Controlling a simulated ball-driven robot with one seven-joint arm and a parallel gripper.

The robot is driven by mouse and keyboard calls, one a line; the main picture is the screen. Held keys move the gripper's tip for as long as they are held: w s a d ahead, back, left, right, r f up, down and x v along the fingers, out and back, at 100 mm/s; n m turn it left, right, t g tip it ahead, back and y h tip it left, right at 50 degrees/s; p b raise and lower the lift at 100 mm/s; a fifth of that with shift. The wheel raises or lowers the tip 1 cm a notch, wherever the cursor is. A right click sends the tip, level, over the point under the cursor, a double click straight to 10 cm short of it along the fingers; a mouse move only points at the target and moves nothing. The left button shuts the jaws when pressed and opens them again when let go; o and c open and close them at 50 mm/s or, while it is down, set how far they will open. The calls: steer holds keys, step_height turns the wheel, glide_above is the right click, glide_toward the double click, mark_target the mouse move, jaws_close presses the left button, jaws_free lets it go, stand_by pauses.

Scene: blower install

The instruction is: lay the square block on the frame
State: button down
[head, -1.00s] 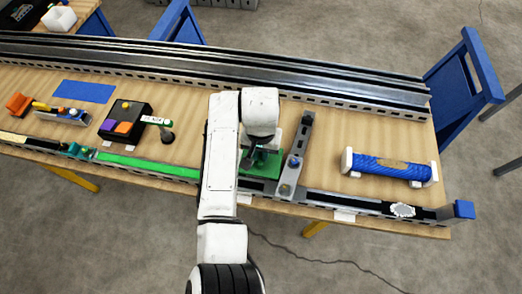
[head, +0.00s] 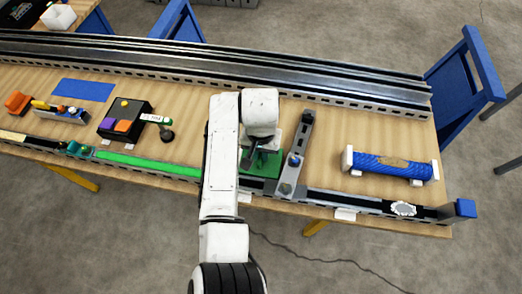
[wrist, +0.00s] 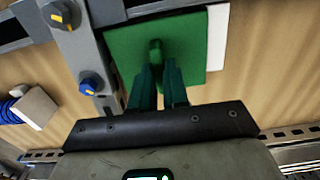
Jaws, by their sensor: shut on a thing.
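The square block appears to be the green square plate with a small upright handle; it shows in the wrist view (wrist: 190,62) and in the head view (head: 267,163), partly hidden by my arm. My gripper (wrist: 158,82) is shut on its handle; in the head view the gripper (head: 254,150) is partly hidden by my wrist. The frame seems to be the dark rail (head: 325,199) along the table's front edge, with a grey crossbar (head: 301,140) just right of the plate. I cannot tell whether the plate touches the rail.
A white piece (wrist: 217,38) shows past the plate's edge. A blue cylinder (head: 388,165) lies at the right. A black box (head: 125,120) and a green strip (head: 148,164) are at the left. Long metal rails (head: 330,85) line the back.

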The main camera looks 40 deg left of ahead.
steer(key=shift+f, duration=0.2)
steer(key=c, duration=1.1)
jaws_free()
steer(key=shift+o, duration=0.2)
steer(key=shift+r+p, duration=1.35)
steer(key=shift+r, duration=0.1)
steer(key=shift+r+p, duration=0.55)
steer(key=shift+r, duration=2)
